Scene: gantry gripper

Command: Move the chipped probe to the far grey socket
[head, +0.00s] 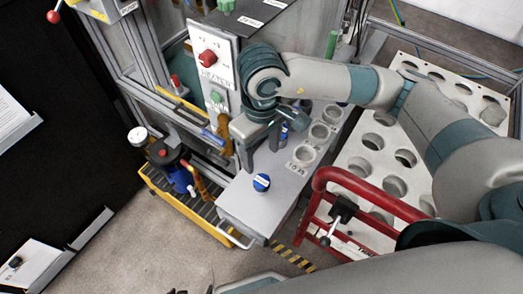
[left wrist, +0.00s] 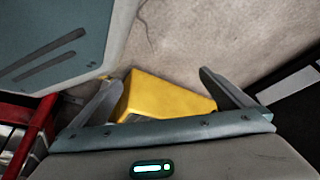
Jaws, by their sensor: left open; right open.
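A row of grey ring sockets runs along the grey bench; the far one (head: 332,113) is partly behind my right arm, the middle one (head: 320,131) and near one (head: 305,154) look empty. A dark blue slim object (head: 284,133) stands beside my right gripper; I cannot tell whether it is the chipped probe, and no chip shows. My right gripper (head: 261,148) is open above the bench, left of the sockets. My left gripper (head: 195,291) is at the bottom edge, mostly cut off; in the left wrist view (left wrist: 168,95) it is open above a yellow block-like shape.
A red rail (head: 365,188) and a white plate with many holes (head: 350,150) lie to the right.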

